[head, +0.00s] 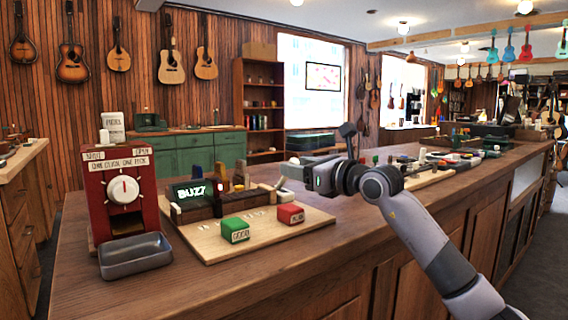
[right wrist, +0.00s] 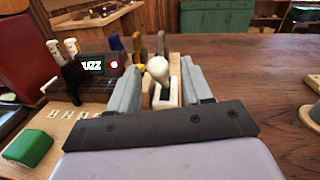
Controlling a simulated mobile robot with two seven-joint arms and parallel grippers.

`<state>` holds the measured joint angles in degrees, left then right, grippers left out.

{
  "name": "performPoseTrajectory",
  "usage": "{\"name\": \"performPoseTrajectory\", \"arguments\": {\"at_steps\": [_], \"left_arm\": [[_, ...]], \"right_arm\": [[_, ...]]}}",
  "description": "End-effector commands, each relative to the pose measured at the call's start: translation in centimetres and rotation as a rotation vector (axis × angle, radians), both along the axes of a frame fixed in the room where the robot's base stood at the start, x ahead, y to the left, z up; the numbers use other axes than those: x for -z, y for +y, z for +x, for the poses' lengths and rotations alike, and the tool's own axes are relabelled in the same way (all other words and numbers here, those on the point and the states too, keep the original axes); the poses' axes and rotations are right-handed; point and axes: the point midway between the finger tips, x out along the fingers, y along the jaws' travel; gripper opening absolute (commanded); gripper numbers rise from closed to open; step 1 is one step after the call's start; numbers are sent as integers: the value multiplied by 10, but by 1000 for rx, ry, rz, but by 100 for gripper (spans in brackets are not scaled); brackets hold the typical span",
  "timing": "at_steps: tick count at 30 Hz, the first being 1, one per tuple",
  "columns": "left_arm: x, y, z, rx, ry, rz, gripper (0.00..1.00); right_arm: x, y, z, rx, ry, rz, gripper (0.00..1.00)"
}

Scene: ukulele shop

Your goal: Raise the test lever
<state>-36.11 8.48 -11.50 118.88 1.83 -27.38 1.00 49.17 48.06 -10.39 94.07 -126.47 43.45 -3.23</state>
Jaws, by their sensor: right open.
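The test lever has a cream rounded knob (right wrist: 157,68) and stands on a small pale base in the right wrist view. My right gripper (head: 288,170) is open, its two grey fingers on either side of the knob; I cannot tell whether they touch it. The tester's dark display (head: 190,192) on this board reads "BUZZ". My left gripper is not in view.
A green block (head: 235,230) and a red block (head: 291,214) sit on the board's front part. A red dial machine (head: 124,205) and a grey tray (head: 134,256) stand to the left. Small tools and parts crowd the counter further right.

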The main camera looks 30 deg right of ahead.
Motion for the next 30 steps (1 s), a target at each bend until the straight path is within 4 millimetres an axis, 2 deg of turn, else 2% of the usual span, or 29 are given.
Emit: {"name": "performPoseTrajectory", "arguments": {"at_steps": [3, 9, 22, 24, 27, 30], "left_arm": [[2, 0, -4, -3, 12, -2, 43], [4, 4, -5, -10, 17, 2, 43], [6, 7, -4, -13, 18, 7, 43], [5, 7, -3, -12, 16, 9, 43], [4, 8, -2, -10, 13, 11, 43], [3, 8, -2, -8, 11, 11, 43]], "right_arm": [[-2, 4, 17, -2, -1, 4, 49], [-1, 7, 35, -1, -2, 3, 49], [0, 9, 42, -1, -2, 0, 49], [0, 9, 42, -1, -2, 0, 26], [0, 9, 42, -1, -2, 0, 0], [0, 9, 42, -1, -1, 0, 0]]}}
